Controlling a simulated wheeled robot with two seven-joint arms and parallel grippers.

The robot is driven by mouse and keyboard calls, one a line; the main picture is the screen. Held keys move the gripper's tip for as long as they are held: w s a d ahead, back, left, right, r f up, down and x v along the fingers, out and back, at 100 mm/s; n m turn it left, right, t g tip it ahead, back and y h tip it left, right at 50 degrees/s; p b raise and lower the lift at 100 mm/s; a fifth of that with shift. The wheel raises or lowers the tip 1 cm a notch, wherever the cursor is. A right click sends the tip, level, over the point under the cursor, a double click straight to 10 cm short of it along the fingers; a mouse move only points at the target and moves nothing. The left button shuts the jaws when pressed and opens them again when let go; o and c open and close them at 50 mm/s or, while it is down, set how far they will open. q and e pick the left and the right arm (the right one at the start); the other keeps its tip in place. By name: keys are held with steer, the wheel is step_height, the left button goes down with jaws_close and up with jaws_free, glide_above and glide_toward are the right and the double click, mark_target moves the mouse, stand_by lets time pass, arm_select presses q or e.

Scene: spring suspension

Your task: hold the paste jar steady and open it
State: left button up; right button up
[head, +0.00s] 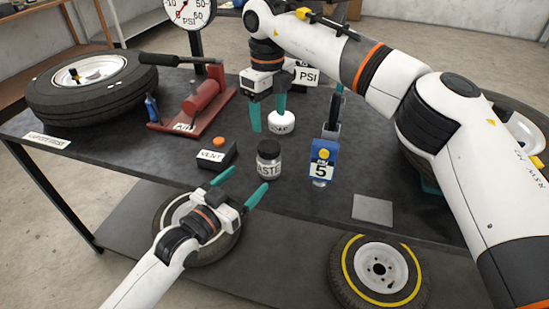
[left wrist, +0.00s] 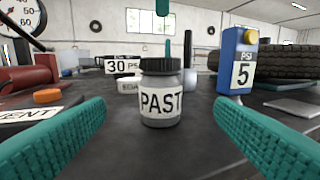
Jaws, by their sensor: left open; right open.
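The paste jar (head: 268,168) stands upright on the dark table, grey with a white PASTE label and a black ribbed lid (head: 268,147) seated on it. In the left wrist view the jar (left wrist: 160,108) is centred ahead, between and beyond the fingertips. My left gripper (head: 240,187) is open and empty on the near side of the jar, its teal fingers spread and not touching it. My right gripper (head: 268,116) is open, pointing down behind the jar, close to a white round-topped cylinder (head: 281,123). Whether it touches that cylinder is unclear.
A black VENT box (head: 213,157) with an orange button stands left of the jar, and a blue PSI 5 device (head: 323,158) right of it. A red jack (head: 203,98) and a tyre (head: 90,92) lie farther left. A grey plate (head: 372,208) lies at front right.

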mark_target(263, 164)
arm_select(q)
steer(key=x, duration=1)
steer(key=shift+w+d, duration=0.25)
